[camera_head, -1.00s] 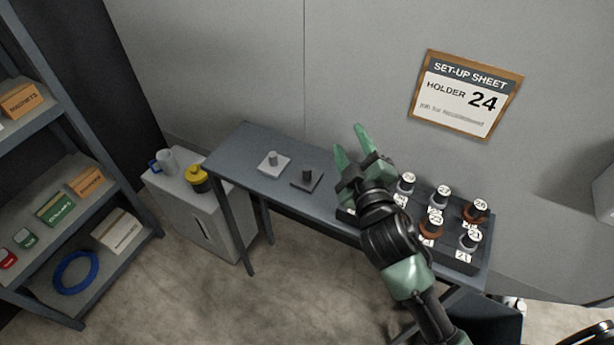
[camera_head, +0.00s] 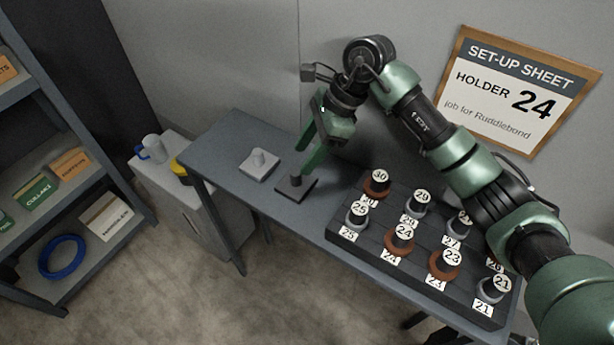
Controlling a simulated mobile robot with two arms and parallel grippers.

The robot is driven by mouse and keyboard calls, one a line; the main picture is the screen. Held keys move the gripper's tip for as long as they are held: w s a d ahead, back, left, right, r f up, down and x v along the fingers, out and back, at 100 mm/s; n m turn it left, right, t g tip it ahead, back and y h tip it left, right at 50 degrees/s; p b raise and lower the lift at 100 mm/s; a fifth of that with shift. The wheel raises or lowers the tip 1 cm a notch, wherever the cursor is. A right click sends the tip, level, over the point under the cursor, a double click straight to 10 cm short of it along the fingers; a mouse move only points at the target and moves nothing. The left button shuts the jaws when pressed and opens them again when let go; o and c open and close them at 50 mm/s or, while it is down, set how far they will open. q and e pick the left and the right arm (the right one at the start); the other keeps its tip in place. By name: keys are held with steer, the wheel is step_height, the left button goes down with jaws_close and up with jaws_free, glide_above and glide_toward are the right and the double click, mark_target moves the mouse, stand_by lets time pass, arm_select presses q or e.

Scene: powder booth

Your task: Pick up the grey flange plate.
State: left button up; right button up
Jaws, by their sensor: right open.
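Two square plates, each with a short upright post, lie on the blue-grey table (camera_head: 222,150). The light grey flange plate (camera_head: 258,168) is on the left, uncovered, with free tabletop around it. The dark, nearly black plate (camera_head: 293,192) is just to its right. My right gripper (camera_head: 305,162) points down, open and empty, with its green fingers close over the dark plate's post. I cannot tell whether a finger touches that post. The gripper is to the right of the light grey plate and apart from it. My left gripper is out of view.
A dark rack (camera_head: 345,236) of numbered holders fills the table's right part, under my right arm. A set-up sheet (camera_head: 520,90) reading "HOLDER 24" hangs on the wall. A white cabinet (camera_head: 208,222) and a shelf unit (camera_head: 92,258) stand left. The table's left end is clear.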

mark_target(296, 172)
steer(key=shift+w+d+f+h, duration=0.2)
steer(key=shift+d+f+h, duration=0.1)
steer(key=shift+d, duration=0.3)
steer(key=shift+s+a+f+p, duration=0.25)
steer(key=shift+a+f+p, duration=0.5)
steer(key=shift+f, duration=0.2)
steer(key=p+x, duration=0.2)
steer(key=x, duration=0.2)
steer(key=shift+w+a+f, duration=0.1)
steer(key=shift+w+a, duration=0.1)
steer(key=shift+a, duration=0.1)
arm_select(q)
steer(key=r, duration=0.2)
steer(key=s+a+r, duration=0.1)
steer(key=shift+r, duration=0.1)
arm_select(e)
steer(key=shift+f, duration=0.25)
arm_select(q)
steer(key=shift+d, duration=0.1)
arm_select(e)
jaws_close()
